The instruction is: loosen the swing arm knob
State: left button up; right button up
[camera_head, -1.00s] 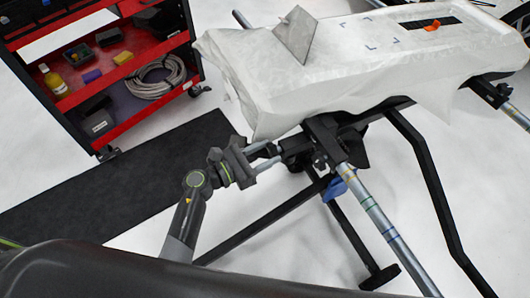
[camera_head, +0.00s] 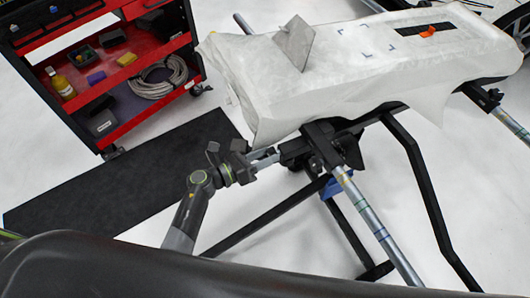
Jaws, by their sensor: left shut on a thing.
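My left gripper (camera_head: 274,157) reaches in from the lower left, with its fingertips at the near end of the stand's black clamp block. It is shut on the swing arm knob, a small dark part at the end of that block; the fingers and the black parts around it mostly hide the knob. The fingers lie nearly in line with each other in this view. The swing arm stand (camera_head: 376,222) has a grey tube with coloured bands and black braces. My right gripper is not in view.
A white-wrapped panel (camera_head: 300,95) rests on the stand above the gripper, its wrap hanging close over the clamp. A red and black tool cart (camera_head: 110,75) and a dark mat (camera_head: 120,172) are at left. Black legs cross below.

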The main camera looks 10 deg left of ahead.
pick_arm(q)
jog(key=shift+n, duration=0.4)
jog(key=o, duration=1)
